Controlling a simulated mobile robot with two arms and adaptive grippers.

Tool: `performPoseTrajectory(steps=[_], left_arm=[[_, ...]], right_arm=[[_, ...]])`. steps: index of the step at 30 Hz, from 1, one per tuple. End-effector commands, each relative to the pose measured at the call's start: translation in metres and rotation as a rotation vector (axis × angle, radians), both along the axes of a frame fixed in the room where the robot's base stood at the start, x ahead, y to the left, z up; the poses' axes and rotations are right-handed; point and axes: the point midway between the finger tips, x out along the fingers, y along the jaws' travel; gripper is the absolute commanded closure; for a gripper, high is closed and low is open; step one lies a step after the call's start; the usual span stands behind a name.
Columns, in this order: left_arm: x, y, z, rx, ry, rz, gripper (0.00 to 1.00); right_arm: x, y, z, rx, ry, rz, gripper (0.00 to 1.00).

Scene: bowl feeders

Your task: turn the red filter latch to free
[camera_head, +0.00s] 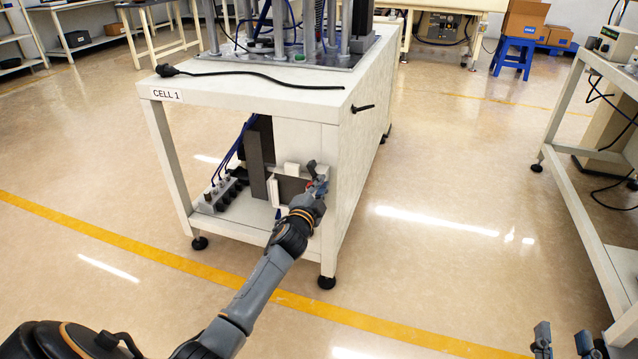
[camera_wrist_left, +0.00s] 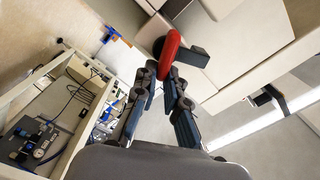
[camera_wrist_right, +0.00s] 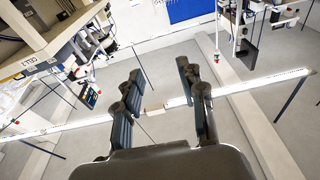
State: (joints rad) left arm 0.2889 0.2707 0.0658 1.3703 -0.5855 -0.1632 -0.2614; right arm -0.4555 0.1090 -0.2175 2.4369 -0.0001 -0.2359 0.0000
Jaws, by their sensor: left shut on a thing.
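The red filter latch (camera_wrist_left: 169,54) is a rounded red lever on the front of a pale box, with a dark block beside it in the left wrist view. In the head view only a small bit of red shows by my left gripper (camera_head: 318,180), which is at the lower cabinet of the CELL 1 bench. In the left wrist view my left gripper (camera_wrist_left: 160,85) is shut on the red latch at its tips; the exact contact is partly hidden. My right gripper (camera_wrist_right: 160,82) is open and empty, its fingers apart; it also shows at the lower right of the head view (camera_head: 563,343).
The CELL 1 bench (camera_head: 250,92) stands over the cabinet, with a bench leg (camera_head: 328,240) close to the left gripper. A row of dark fittings (camera_head: 222,190) sits on the low shelf. A second bench (camera_head: 590,215) is at right. Open floor lies between the benches.

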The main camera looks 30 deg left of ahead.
Motion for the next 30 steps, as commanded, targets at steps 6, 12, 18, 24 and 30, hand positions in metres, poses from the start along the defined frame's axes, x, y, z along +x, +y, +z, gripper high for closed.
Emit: performPoseTrajectory(steps=[6, 12, 18, 24, 30], left_arm=[[0.001, -0.002, -0.006, 0.191, 0.046, -0.001, 1.0], [0.001, -0.003, -0.009, 0.331, 0.08, -0.001, 1.0], [0.001, -0.003, -0.011, 0.428, 0.103, -0.001, 1.0], [0.001, -0.004, -0.013, 0.477, 0.115, -0.002, 1.0], [0.001, -0.004, -0.013, 0.493, 0.119, -0.003, 1.0]], right_arm=[[-0.001, 0.0, 0.006, 0.009, -0.035, 0.002, 0.6], [-0.003, 0.001, 0.013, 0.02, -0.076, 0.003, 0.6], [-0.005, 0.001, 0.019, 0.03, -0.114, 0.005, 0.6], [-0.005, 0.002, 0.026, 0.038, -0.142, 0.008, 0.6], [-0.005, 0.003, 0.03, 0.041, -0.158, 0.009, 0.6]])
